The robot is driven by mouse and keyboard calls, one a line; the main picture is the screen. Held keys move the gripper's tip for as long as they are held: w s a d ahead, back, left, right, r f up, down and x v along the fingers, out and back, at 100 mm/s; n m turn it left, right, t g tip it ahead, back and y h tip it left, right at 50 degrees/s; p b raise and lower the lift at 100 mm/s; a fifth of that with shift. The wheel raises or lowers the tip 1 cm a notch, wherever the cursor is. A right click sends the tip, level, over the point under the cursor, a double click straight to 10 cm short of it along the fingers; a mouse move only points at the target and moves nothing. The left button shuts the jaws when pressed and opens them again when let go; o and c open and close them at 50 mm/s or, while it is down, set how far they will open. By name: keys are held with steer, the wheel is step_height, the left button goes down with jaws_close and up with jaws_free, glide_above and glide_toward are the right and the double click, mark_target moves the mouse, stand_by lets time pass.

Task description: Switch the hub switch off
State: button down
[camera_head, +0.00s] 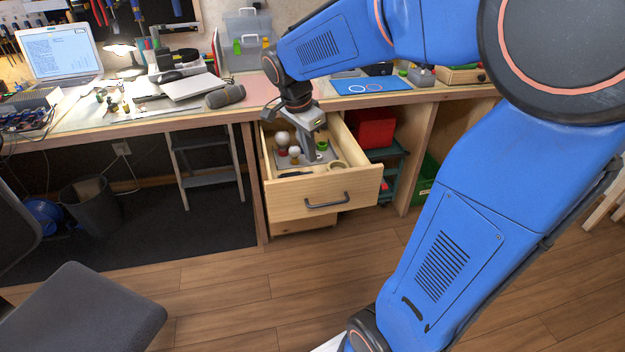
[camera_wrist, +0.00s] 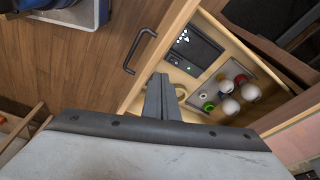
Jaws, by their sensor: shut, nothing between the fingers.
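My gripper (camera_head: 309,157) is shut and empty, pointing down over the open wooden drawer (camera_head: 315,192). In the wrist view its shut fingers (camera_wrist: 160,79) show at the drawer's front edge, left of the items inside. A black box (camera_wrist: 190,50) lies in the drawer near the front, with several white marks and a small green light on top. Next to it is a grey panel (camera_wrist: 203,84) with several round white knobs, one with a red base, and a green ring. No label shows, so I cannot tell which part is the hub switch.
The drawer handle (camera_head: 327,202) sticks out in front. The workbench (camera_head: 150,119) above holds a laptop (camera_head: 58,54) and clutter. A red box (camera_head: 375,128) stands on a shelf right of the drawer. A grey chair (camera_head: 80,312) is at the lower left; the wooden floor in front is clear.

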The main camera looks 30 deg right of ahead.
steer(key=w+d+f+m+g, duration=0.1)
steer(key=w+f+m, duration=0.1)
steer(key=w+m, duration=0.2)
steer(key=shift+w+d+f+m+h, duration=0.3)
steer(key=shift+w+h, duration=0.1)
steer(key=shift+w, duration=0.75)
steer(key=x, duration=0.8)
steer(key=a+x, duration=0.1)
steer(key=x, duration=0.3)
steer(key=shift+w+d+f, duration=0.15)
steer(key=shift+f, duration=0.3)
steer(key=shift+w+f, duration=0.1)
steer(key=shift+f, duration=0.5)
